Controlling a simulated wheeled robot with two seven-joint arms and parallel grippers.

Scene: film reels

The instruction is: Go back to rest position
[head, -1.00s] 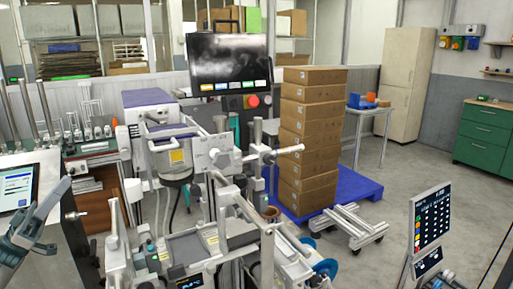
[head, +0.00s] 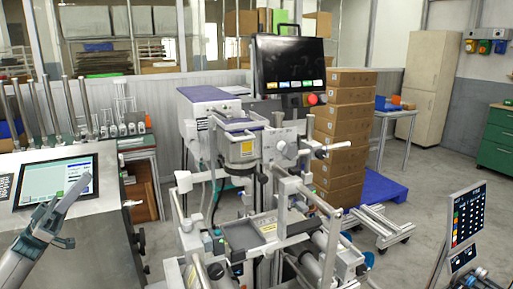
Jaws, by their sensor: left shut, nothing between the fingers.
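My left gripper (head: 88,182) is at the lower left of the head view, at the end of my left arm. Its fingers are together with nothing between them, and they point up and to the right. In the picture it overlaps the lit touch screen (head: 52,184) on the metal cabinet; I cannot tell how far apart they are. My right gripper is not in view.
A machine with metal frames and rollers (head: 270,225) fills the centre foreground. Stacked cardboard boxes (head: 345,130) stand behind it on a blue pallet (head: 382,188). A screen on a stand (head: 466,218) is at lower right. Grey floor is open at right.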

